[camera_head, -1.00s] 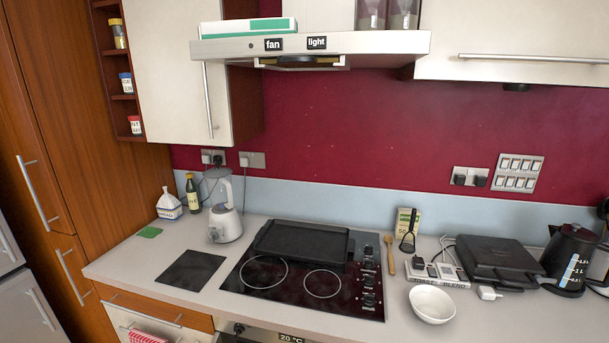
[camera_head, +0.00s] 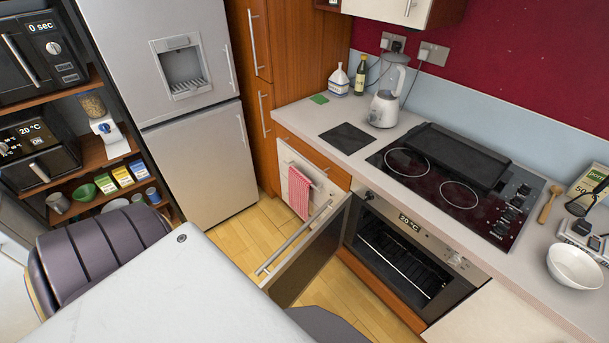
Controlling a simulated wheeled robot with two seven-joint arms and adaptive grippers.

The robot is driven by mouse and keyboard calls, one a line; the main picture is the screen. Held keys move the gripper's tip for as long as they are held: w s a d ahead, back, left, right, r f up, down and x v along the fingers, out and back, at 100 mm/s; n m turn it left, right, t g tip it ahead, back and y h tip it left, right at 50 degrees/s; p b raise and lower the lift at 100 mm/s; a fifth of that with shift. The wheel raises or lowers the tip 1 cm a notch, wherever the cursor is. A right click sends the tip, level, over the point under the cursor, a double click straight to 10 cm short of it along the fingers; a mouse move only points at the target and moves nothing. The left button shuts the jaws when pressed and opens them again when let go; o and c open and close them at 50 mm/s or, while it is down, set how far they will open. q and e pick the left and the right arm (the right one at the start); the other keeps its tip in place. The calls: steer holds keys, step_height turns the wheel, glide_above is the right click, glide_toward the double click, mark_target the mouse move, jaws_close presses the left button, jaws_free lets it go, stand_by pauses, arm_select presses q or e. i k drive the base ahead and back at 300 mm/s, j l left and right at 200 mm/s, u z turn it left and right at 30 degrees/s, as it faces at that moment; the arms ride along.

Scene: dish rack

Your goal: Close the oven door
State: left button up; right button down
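The oven (camera_head: 420,240) is built in under the hob, with a display reading 20 °C and a dark cavity with racks (camera_head: 405,262) showing. Its door (camera_head: 312,255) stands open, swung out to the left on a side hinge, into the floor space. A long metal handle (camera_head: 292,240) runs along the top of the door on the side facing left. The lower part of the door is partly hidden behind the table. Neither of my grippers shows in the head view.
A white table (camera_head: 185,290) fills the near left, with dark chairs (camera_head: 95,255) beside it. Bare wooden floor (camera_head: 245,235) lies between table, fridge (camera_head: 180,110) and cabinets.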

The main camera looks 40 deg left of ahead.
mark_target(288, 280)
steer(key=k+j+z, duration=0.25)
steer(key=k, duration=0.4)
steer(key=k+j, duration=0.1)
steer(key=j, duration=0.25)
steer(key=k+j+z, duration=0.15)
steer(key=j, duration=0.2)
steer(key=k+j, duration=0.1)
steer(key=j, duration=0.25)
steer(key=j+z, duration=0.25)
steer(key=j, duration=0.9)
steer(key=i+j+z, duration=0.1)
steer(key=j, duration=0.35)
steer(key=j+z, duration=0.1)
steer(key=j, duration=0.35)
steer(key=i, duration=0.05)
